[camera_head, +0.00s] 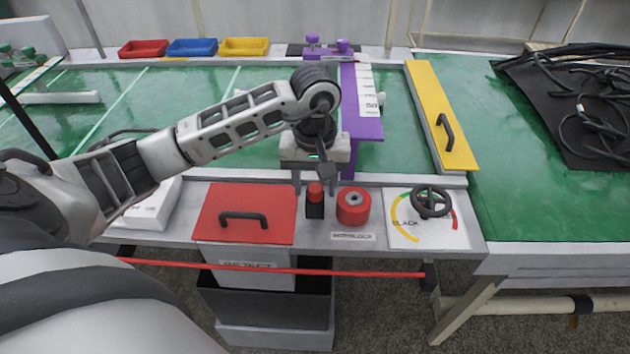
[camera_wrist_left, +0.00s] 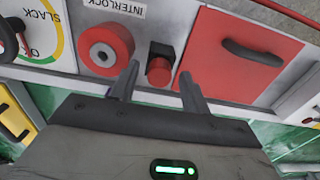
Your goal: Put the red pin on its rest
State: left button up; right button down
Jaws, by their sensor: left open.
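The red pin (camera_head: 315,190) stands upright at a small black block (camera_head: 315,211), which looks like its rest, on the grey front ledge. It also shows in the left wrist view (camera_wrist_left: 159,70), against the black block (camera_wrist_left: 163,49). My left gripper (camera_head: 316,178) is open just behind and above the pin. In the left wrist view the two fingertips of the gripper (camera_wrist_left: 159,75) appear on either side of the pin, with gaps. Nothing is held. The round red interlock socket (camera_head: 353,207), with a grey centre, is right of the pin; its label (camera_head: 352,236) lies in front. My right gripper is out of view.
A red reject lid (camera_head: 245,213) with a black handle is left of the pin. A dial panel with a black handwheel (camera_head: 431,201) is to the right. A red bar (camera_head: 280,268) runs along the ledge's front. A purple rail (camera_head: 364,157) stands behind.

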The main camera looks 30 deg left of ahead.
aim_at(315, 188)
pick_arm(q)
jog(key=shift+r, duration=0.6)
notch_tip(315, 188, up, 11)
jog(key=shift+r, duration=0.1)
